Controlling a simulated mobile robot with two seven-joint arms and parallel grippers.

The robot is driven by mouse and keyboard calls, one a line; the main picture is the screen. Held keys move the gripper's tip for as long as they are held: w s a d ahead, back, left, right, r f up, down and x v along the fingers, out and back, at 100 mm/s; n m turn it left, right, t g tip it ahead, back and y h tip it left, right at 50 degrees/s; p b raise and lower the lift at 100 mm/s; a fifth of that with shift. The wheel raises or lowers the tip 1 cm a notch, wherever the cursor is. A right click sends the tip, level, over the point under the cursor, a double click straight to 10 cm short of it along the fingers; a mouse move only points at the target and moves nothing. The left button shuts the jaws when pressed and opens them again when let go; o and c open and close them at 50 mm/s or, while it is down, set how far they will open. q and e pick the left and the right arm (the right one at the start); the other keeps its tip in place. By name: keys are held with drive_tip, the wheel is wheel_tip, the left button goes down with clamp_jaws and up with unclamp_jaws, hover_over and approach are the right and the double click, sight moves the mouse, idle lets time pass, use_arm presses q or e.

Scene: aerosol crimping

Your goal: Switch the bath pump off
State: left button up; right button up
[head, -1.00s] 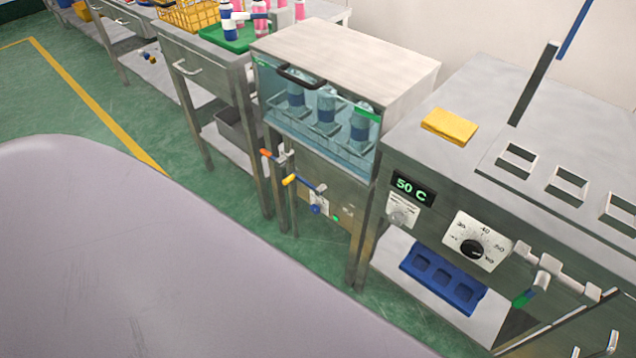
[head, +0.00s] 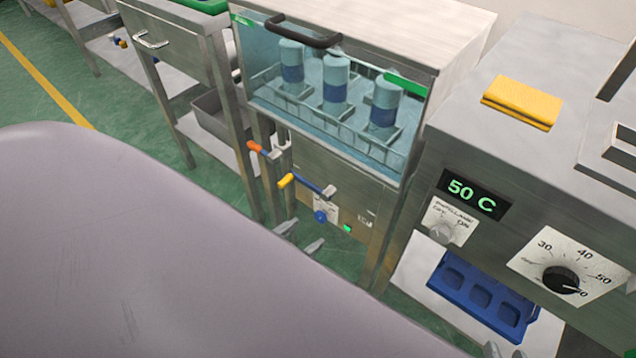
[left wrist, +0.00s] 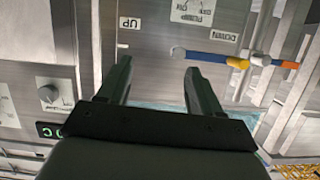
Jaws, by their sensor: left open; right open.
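The bath (head: 335,120) is a steel cabinet with a clear front and several blue-banded cans inside. On its lower front a small white plate carries a blue knob (head: 320,216), with a lit green lamp (head: 347,228) beside it. The plate's writing is too small to read here; a plate (left wrist: 193,10) shows upside down at the left wrist view's top edge. My left gripper (head: 299,237) is open and empty just below and in front of the knob, apart from it; its fingers also show in the left wrist view (left wrist: 156,66). My right gripper (head: 504,352) is open at the bottom edge, mostly out of view.
A yellow-tipped blue lever (head: 307,186) and an orange-tipped lever (head: 264,149) stick out near the knob. To the right, a heater with a 50 C display (head: 473,194) has a small switch (head: 442,232) and a black dial (head: 561,280). A blue tray (head: 482,293) sits beneath.

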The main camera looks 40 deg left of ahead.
use_arm(q)
wheel_tip(320, 180, down, 6)
drive_tip(key=w+a+t+b, duration=0.1)
drive_tip(key=w+a+b, duration=0.1)
drive_tip(key=b, duration=0.3)
drive_tip(key=t+b, duration=0.3)
drive_tip(key=b, duration=0.8)
approach(319, 219)
drive_tip(key=w, duration=0.2)
drive_tip(key=w+b, duration=0.1)
drive_tip(key=w, duration=0.1)
drive_tip(key=w+b, duration=0.1)
drive_tip(key=w, duration=0.2)
drive_tip(key=shift+w+d+f, duration=0.1)
drive_tip(key=shift+w+d, duration=0.1)
drive_tip(key=shift+w, duration=0.15)
drive_tip(key=shift+w+b, duration=0.35)
drive_tip(key=shift+w, duration=0.5)
use_arm(e)
drive_tip(key=w+a+f+n+t+y, duration=0.1)
drive_tip(key=a+f, duration=0.3)
drive_tip(key=f, duration=0.4)
drive_tip(key=shift+w+n+t+y, duration=0.15)
drive_tip(key=shift+n+t+y, duration=0.15)
drive_tip(key=shift+t+y, duration=0.3)
use_arm(q)
drive_tip(key=c, duration=1.1)
drive_tip(key=shift+o, duration=0.2)
use_arm(e)
drive_tip(key=shift+r, duration=0.1)
